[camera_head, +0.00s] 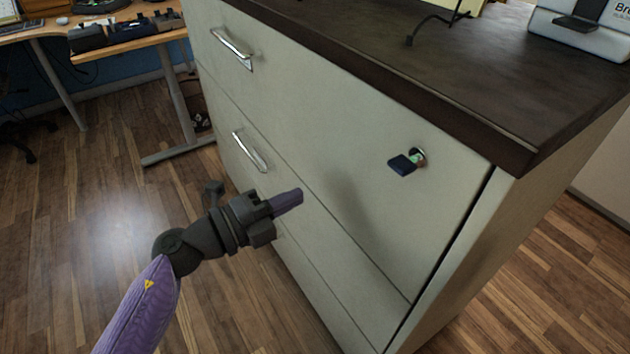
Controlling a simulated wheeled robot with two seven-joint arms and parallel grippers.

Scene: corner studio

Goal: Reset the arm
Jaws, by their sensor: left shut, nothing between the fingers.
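My left arm comes in from the lower left, with a purple forearm and a dark grey wrist. My left gripper (288,201) is shut and empty, its purple fingers together. It is in front of the pale drawer cabinet (330,120), near the seam between the upper and lower drawers. I cannot tell whether the fingertips touch the cabinet front. My right gripper is not in view.
The cabinet has an upper handle (232,48), a lower handle (250,151) and a key (403,164) sticking out of its lock. A printer-like white device (585,30) stands on the dark top (430,70). A wooden desk (130,42) is at the back left. Wood floor (90,230) is open at left.

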